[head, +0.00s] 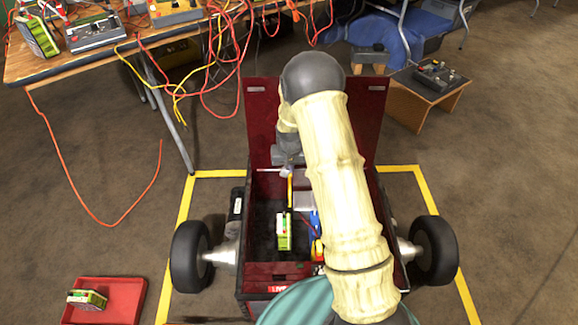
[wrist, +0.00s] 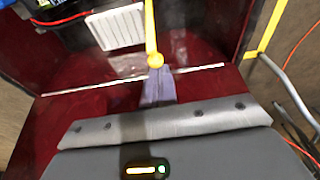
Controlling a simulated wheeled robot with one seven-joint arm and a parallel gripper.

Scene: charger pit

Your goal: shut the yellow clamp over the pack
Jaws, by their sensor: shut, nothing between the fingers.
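The yellow clamp (head: 290,192) is a thin bar inside the red cart, running from below my gripper towards the pack. In the wrist view the clamp (wrist: 150,30) ends in a round yellow knob right at my fingertips. My gripper (head: 288,171) is shut and empty; its closed fingers show in the wrist view (wrist: 157,88). They look very near or touching the knob; I cannot tell which. The green and white pack (head: 284,232) sits in the cart's bay, at the near end of the bar. Whether the bar rests on the pack is unclear.
The red cart (head: 258,125) has its lid raised at the back. A white ribbed block (wrist: 115,27) and cables lie in the bay. A red tray (head: 120,300) with another pack (head: 87,299) is at lower left. A cluttered table (head: 100,55) stands at upper left.

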